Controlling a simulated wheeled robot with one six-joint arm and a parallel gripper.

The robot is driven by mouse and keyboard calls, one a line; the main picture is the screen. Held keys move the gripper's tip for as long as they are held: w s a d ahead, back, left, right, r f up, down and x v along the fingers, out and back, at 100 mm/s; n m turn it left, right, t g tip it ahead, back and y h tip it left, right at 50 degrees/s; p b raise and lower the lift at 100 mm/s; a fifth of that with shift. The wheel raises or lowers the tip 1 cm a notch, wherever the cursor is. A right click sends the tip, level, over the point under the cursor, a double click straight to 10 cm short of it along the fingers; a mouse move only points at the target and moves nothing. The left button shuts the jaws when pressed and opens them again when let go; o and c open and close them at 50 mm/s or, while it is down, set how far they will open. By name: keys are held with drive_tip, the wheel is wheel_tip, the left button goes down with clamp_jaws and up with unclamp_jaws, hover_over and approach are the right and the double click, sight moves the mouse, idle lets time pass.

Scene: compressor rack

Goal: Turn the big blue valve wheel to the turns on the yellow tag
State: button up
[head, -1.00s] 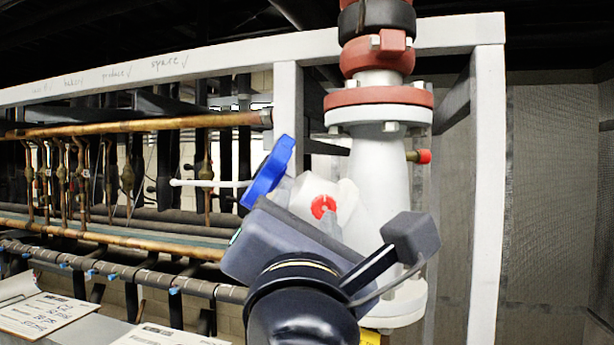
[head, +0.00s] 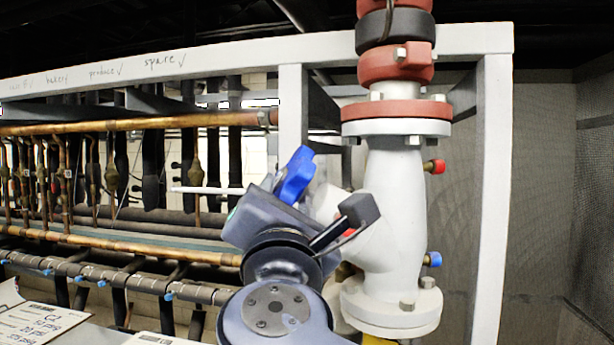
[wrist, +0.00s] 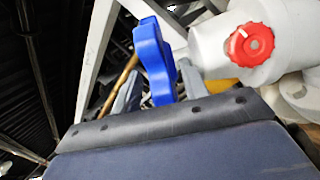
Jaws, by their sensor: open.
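The big blue valve wheel (head: 296,175) is seen nearly edge-on, at the left side of the white valve body (head: 392,205). In the wrist view the wheel (wrist: 152,62) stands upright just ahead of my gripper (wrist: 159,72). The grey fingers are open, one on each side of the wheel's near rim; whether either touches it I cannot tell. In the head view my wrist hides the lower part of the wheel. A yellow patch (head: 378,341) shows below the valve's lower flange; no writing on it is readable.
A red round cap (wrist: 250,44) sits on a white stub right of the wheel. A red-tipped fitting (head: 437,167) and a blue-tipped one (head: 433,260) stick out of the valve's right side. Copper pipes (head: 130,125) run along the left. A white frame post (head: 490,190) stands at the right.

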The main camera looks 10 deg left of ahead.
sight(287, 196)
drive_tip(key=shift+p+x, duration=0.4)
drive_tip(key=shift+x, duration=1.2)
clamp_jaws()
